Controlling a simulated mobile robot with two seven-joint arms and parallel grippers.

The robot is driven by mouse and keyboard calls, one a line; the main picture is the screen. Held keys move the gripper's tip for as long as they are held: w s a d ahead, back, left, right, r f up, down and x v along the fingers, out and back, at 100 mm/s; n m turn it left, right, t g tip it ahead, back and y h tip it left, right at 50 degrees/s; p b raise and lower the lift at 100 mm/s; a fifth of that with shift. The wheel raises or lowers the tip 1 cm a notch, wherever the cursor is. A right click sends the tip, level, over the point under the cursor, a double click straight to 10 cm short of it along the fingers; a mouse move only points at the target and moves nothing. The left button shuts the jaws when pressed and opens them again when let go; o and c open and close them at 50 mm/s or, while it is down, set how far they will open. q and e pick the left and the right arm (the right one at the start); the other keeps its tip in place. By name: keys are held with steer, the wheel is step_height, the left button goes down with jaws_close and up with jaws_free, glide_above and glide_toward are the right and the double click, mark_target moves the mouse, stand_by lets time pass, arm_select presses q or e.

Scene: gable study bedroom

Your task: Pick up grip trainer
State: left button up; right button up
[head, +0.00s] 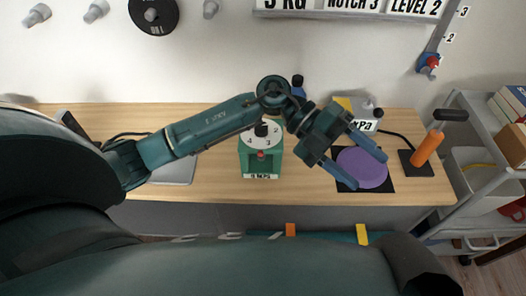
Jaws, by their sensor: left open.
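My left gripper (368,172) is open, with its two fingers apart over a round purple disc (366,160) on a black square mat (380,188). Nothing shows between the fingers. I cannot tell the gap between the fingertips and the disc. No thing in view is clearly a grip trainer. An orange cylinder with a black crossbar handle (427,149) stands tilted on a black base, right of the gripper near the table's right end. My right gripper is not in view.
The wooden table (218,120) holds a green dial box (261,178), a box marked kPa (366,125) and a grey flat thing (178,172) at left. A grey trolley (477,178) stands at right. Signs and pegs are on the wall behind. Bare wood shows left of the mat.

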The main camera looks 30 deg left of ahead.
arm_select(q)
steer(key=w+a+r+n+t+y, duration=0.1)
steer(key=w+a+y, duration=0.2)
steer(key=a+y, duration=0.35)
steer(key=w+a+n+t+y, duration=0.1)
steer(key=w+a+y, duration=0.25)
steer(key=a, duration=0.55)
steer(key=w+a+r+n+t+y, duration=0.1)
steer(key=w+a+y, duration=0.3)
steer(key=a, duration=0.4)
glide_above(261, 125)
steer(key=shift+y, duration=0.3)
step_height(261, 125, down, 7)
steer(key=shift+d+r, duration=0.15)
steer(key=shift+f+p, duration=0.55)
steer(key=shift+f, duration=2.55)
jaws_close()
